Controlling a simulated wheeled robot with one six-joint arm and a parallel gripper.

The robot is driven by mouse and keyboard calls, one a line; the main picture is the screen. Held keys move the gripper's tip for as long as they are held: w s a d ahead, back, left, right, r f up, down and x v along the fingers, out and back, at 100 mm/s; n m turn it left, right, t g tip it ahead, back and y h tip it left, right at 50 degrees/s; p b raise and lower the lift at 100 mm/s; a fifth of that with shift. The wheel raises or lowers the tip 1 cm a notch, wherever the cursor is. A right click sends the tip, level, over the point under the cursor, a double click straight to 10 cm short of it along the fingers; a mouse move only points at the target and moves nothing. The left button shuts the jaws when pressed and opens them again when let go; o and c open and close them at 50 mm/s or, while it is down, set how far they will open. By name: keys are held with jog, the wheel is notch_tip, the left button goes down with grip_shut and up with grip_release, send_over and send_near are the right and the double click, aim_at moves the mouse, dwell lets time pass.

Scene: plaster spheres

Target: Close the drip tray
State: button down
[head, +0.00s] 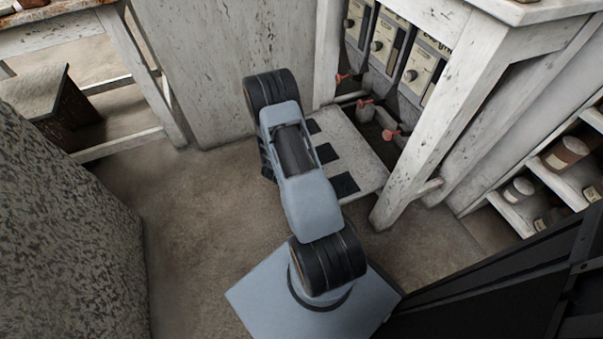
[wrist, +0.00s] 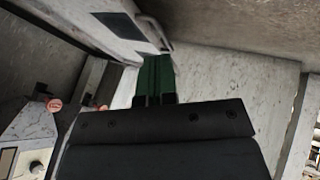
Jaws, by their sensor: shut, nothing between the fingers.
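The drip tray (head: 352,138) is a worn white flat panel with black squares on it. In the head view it sticks out from under the row of dispensers, low over the floor. My arm covers its left part. In the wrist view the tray (wrist: 84,26) shows at the upper left with one black square and an edge near the fingertips. My gripper (wrist: 157,62) has green fingers that are shut and empty. The fingertips are close to the tray's edge; I cannot tell if they touch it.
Grey dispensers (head: 418,72) with red taps (head: 391,135) stand behind the tray. A white wooden leg (head: 418,150) rises at its right, with a shelf of jars (head: 566,152) beyond. A speckled grey block (head: 65,220) stands at the left. Brown floor (head: 190,220) between is clear.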

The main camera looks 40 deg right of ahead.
jog(key=d+f+b, duration=0.5)
jog(key=d+f, duration=0.2)
jog(key=d, duration=0.2)
jog(key=shift+w+f+b, duration=0.3)
jog(key=shift+b, duration=0.05)
jog(key=shift+d, duration=0.1)
